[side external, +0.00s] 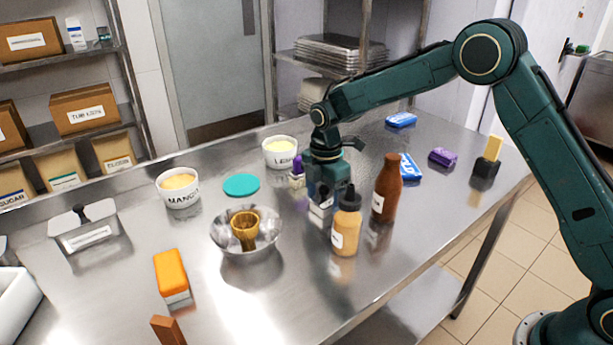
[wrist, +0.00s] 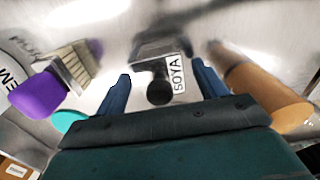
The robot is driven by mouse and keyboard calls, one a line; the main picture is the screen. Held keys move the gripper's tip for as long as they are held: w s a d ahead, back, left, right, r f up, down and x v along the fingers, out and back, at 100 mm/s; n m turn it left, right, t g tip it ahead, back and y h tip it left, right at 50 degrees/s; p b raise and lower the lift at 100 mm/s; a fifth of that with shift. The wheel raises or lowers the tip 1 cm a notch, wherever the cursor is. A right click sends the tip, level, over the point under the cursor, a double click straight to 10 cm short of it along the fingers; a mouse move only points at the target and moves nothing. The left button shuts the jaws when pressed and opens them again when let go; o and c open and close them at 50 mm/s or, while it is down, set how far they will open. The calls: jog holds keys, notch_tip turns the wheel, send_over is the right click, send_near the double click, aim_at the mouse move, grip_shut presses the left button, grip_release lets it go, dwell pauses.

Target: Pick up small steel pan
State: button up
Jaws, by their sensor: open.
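A small steel pan with a black knob and a white "SOYA" label shows in the wrist view (wrist: 150,47), between my fingers. My gripper (wrist: 161,82) is open, with one blue finger on each side of the pan; I cannot tell whether they touch it. In the side view my gripper (side external: 321,203) points down over the table behind the yellow sauce bottle, and a white label (side external: 318,213) shows at its fingers. Most of the pan is hidden there. Another lidded steel pan (side external: 85,238) with a black handle stands at the far left.
White tubs (side external: 179,191) stand behind. An orange-topped block (side external: 171,275) lies front left.

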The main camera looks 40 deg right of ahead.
aim_at(324, 187)
jog(key=c, duration=1.2)
jog(key=shift+r, duration=0.15)
notch_tip(324, 187, up, 20)
jog(key=shift+f, duration=0.1)
dwell(0.4)
